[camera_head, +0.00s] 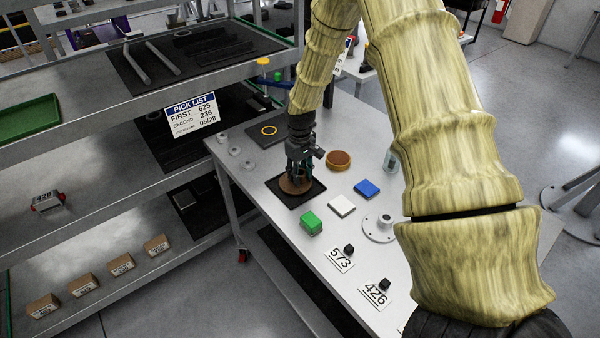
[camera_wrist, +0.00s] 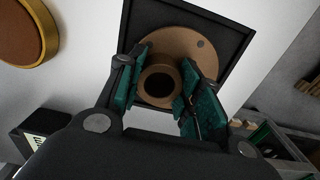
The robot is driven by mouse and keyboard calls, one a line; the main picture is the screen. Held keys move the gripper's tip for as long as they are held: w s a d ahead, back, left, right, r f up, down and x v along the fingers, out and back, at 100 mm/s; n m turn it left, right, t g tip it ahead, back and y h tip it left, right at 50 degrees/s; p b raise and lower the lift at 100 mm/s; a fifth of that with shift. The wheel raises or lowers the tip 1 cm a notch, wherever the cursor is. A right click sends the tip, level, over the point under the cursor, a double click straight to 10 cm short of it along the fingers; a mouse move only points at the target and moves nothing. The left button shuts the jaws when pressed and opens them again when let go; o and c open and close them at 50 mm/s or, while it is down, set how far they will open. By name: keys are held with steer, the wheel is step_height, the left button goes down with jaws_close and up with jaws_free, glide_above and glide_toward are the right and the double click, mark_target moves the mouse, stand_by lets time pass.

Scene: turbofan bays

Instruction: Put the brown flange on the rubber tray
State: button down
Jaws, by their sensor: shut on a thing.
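The brown flange (camera_wrist: 186,47) is a round disc with a raised hollow hub, seen in the wrist view between the fingers. My gripper (camera_wrist: 155,102) is shut on its hub. In the head view the flange (camera_head: 295,185) shows under my gripper (camera_head: 299,172), partly hidden by the fingers. The black rubber tray (camera_head: 307,199) lies flat on the table beneath the flange. Its raised dark rim (camera_wrist: 242,38) frames the flange in the wrist view. The flange is over the tray; I cannot tell whether it touches the tray floor.
On the table (camera_head: 270,218) are a brown round pad (camera_head: 338,159), a blue block (camera_head: 367,188), a white block (camera_head: 341,206), a green block (camera_head: 311,222) and a grey flange (camera_head: 379,229). Shelving stands at left.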

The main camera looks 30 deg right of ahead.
steer(key=shift+f, duration=0.3)
steer(key=c, duration=1)
jaws_free()
steer(key=shift+f, duration=0.15)
steer(key=shift+o, duration=0.2)
step_height(320, 180, up, 12)
steer(key=b, duration=0.4)
